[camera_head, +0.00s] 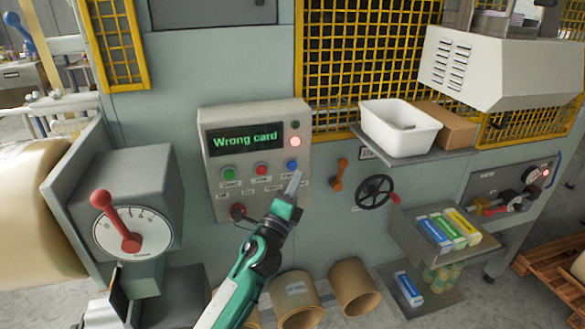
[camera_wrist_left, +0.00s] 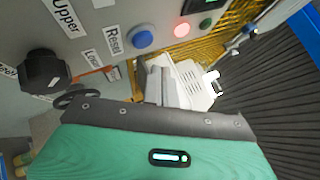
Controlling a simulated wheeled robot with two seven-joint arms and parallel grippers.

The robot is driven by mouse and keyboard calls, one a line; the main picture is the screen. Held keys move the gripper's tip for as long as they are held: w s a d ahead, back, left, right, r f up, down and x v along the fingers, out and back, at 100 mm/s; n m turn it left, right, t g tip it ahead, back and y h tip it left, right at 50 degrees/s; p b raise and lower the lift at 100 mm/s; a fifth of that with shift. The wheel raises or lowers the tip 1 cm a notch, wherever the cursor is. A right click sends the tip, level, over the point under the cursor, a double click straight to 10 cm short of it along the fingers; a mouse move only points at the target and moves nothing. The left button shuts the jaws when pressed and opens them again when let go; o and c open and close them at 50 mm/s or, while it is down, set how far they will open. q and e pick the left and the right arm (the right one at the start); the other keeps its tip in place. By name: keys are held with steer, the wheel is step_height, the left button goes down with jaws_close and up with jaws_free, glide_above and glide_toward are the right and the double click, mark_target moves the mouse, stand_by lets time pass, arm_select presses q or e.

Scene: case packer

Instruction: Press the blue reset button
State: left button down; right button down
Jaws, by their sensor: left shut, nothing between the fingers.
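The blue reset button (camera_head: 293,166) is at the right end of a row of three buttons on the grey control panel (camera_head: 205,135). In the left wrist view the blue button (camera_wrist_left: 141,40) shows beside a label reading "Reset", above the fingers. My left gripper (camera_head: 293,183) is shut and empty, its fingertips just below the blue button in the head view. In the left wrist view its fingers (camera_wrist_left: 160,85) point toward the panel, below the button. I cannot tell the exact gap; no contact is clear. My right gripper is not in view.
A green button (camera_head: 228,174) and a red button (camera_head: 261,170) sit left of the blue one. A black handwheel (camera_head: 374,192) and an orange handle (camera_head: 338,175) are to the right.

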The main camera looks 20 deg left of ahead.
arm_select(q)
steer(key=shift+w+a, duration=0.55)
steer(key=shift+w, duration=0.2)
stand_by(0.6)
stand_by(1.0)
steer(key=shift+w+a, duration=0.2)
steer(key=shift+w, duration=0.15)
steer(key=shift+w+a, duration=0.25)
steer(key=shift+w, duration=0.1)
stand_by(0.6)
steer(key=shift+s+d, duration=0.1)
steer(key=shift+s, duration=0.05)
steer(key=shift+s+d, duration=0.4)
steer(key=shift+s, duration=0.2)
